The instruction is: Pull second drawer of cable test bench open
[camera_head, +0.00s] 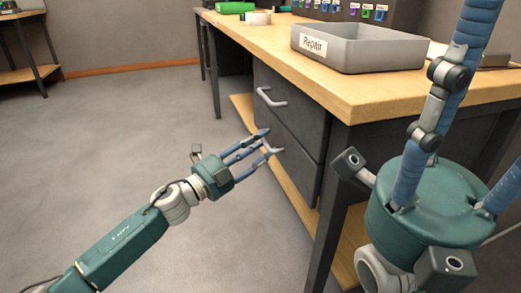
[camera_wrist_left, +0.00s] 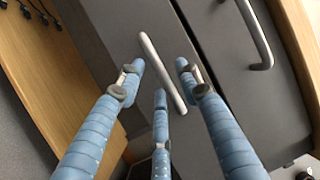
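The cable test bench (camera_head: 330,93) has two dark grey drawers on its side, one above the other, and both look shut. The second drawer (camera_head: 296,163) is the lower one, with a pale bar handle (camera_head: 272,150). In the left wrist view this handle (camera_wrist_left: 158,65) lies between the fingertips. My left gripper (camera_head: 265,143) is open at that handle, its blue fingers spread on either side of it; I cannot tell whether they touch. My right gripper (camera_head: 425,200) is large in the right foreground, with its fingertips out of the picture.
The upper drawer's handle (camera_head: 270,98) is just above my left gripper. A grey Repair tray (camera_head: 375,58) stands on the bench top. A low wooden shelf (camera_head: 290,192) runs beneath the drawers. The floor (camera_head: 110,130) left of the bench is clear.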

